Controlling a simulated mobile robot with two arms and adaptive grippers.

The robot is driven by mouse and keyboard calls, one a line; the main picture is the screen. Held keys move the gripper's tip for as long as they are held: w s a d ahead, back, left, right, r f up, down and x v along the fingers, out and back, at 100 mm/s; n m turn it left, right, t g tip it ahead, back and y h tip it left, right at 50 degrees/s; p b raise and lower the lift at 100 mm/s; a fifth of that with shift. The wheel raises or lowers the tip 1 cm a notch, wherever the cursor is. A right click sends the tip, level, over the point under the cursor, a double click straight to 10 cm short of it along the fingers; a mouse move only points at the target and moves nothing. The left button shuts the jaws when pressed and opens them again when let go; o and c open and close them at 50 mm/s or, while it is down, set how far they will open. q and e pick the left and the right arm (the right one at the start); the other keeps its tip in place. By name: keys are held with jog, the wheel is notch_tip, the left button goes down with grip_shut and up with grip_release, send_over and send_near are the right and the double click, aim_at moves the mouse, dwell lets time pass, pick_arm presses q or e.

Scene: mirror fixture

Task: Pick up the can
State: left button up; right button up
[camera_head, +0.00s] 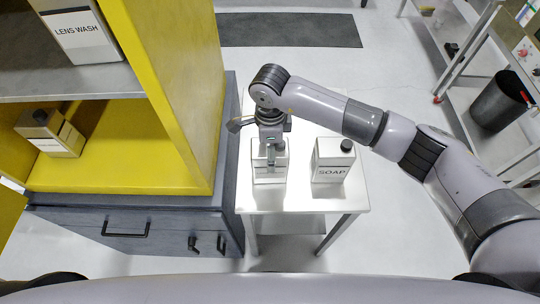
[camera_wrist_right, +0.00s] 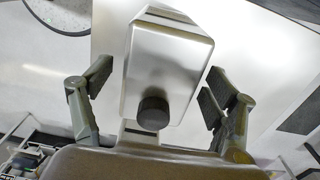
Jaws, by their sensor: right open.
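A silver rectangular can (camera_head: 269,179) stands upright on the small white table at its left side, under my right gripper. In the right wrist view the can (camera_wrist_right: 165,62), with a round black cap (camera_wrist_right: 153,112), lies between my right gripper's two fingers (camera_wrist_right: 158,86). The fingers are spread open, with a gap visible on each side of the can. In the head view my right gripper (camera_head: 270,148) covers the top of this can, and any label is not readable. A second silver can, labelled SOAP (camera_head: 331,163), stands upright to the right with a black cap. My left gripper is not in view.
A yellow shelf cabinet (camera_head: 170,80) stands close left of the white table (camera_head: 300,202). It holds a LENS WASH can (camera_head: 85,35) and another can (camera_head: 52,135). A dark bin (camera_head: 497,103) and a metal-framed bench are at the right.

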jog(key=shift+f, duration=0.9)
grip_shut()
jog(key=shift+r, duration=0.1)
dwell(0.3)
